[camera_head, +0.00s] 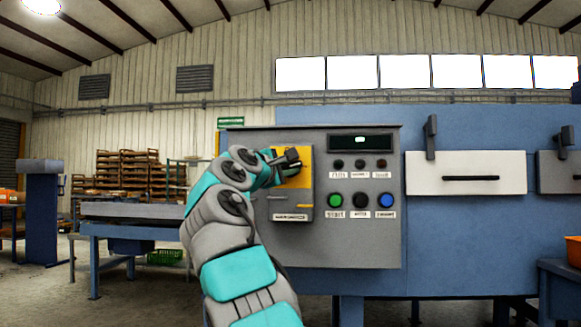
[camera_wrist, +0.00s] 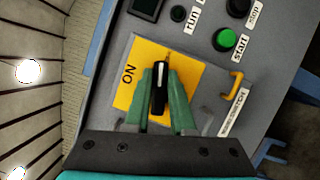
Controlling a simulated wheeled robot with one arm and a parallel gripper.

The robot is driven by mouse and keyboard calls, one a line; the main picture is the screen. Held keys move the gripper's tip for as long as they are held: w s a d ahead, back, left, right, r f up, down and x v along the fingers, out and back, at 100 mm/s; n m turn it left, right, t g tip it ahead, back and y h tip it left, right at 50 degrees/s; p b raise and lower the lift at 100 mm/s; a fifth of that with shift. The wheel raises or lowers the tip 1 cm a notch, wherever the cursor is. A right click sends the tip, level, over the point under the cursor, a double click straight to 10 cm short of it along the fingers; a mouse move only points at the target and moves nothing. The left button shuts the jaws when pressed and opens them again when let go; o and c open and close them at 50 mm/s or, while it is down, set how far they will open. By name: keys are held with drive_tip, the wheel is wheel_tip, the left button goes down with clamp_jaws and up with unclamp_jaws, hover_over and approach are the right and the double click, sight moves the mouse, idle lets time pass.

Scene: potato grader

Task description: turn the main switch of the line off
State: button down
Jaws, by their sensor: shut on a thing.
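The main switch is a black handle (camera_wrist: 160,88) with a white line, on a yellow plate (camera_wrist: 188,76) marked ON. In the wrist view the picture is turned, and the ON label lies left of the handle; no OFF label can be seen. My gripper (camera_wrist: 161,90) has its two green fingers closed on either side of the handle. In the head view the yellow plate (camera_head: 303,155) is at the upper left of the grey control panel (camera_head: 385,240). There my gripper (camera_head: 286,163) is at the plate and partly hides the switch.
A green start button (camera_head: 335,200), a black button (camera_head: 360,200) and a blue button (camera_head: 386,200) sit right of the switch, below a small display (camera_head: 360,141). A yellow loop (camera_wrist: 236,84) sticks out beside the plate. Blue machine housing (camera_head: 460,240) extends to the right.

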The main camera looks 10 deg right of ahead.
drive_tip(key=shift+d+f, duration=0.1)
drive_tip(key=shift+f, duration=0.05)
idle(0.5)
drive_tip(key=c, duration=0.8)
unclamp_jaws()
drive_tip(key=shift+o, duration=0.2)
drive_tip(key=shift+s, duration=0.1)
drive_tip(key=r+b+v, duration=0.1)
drive_tip(key=b+v, duration=0.1)
drive_tip(key=v, duration=0.5)
drive_tip(key=shift+s+a+f, duration=0.2)
drive_tip(key=shift+a+f, duration=0.1)
drive_tip(key=shift+f, duration=0.1)
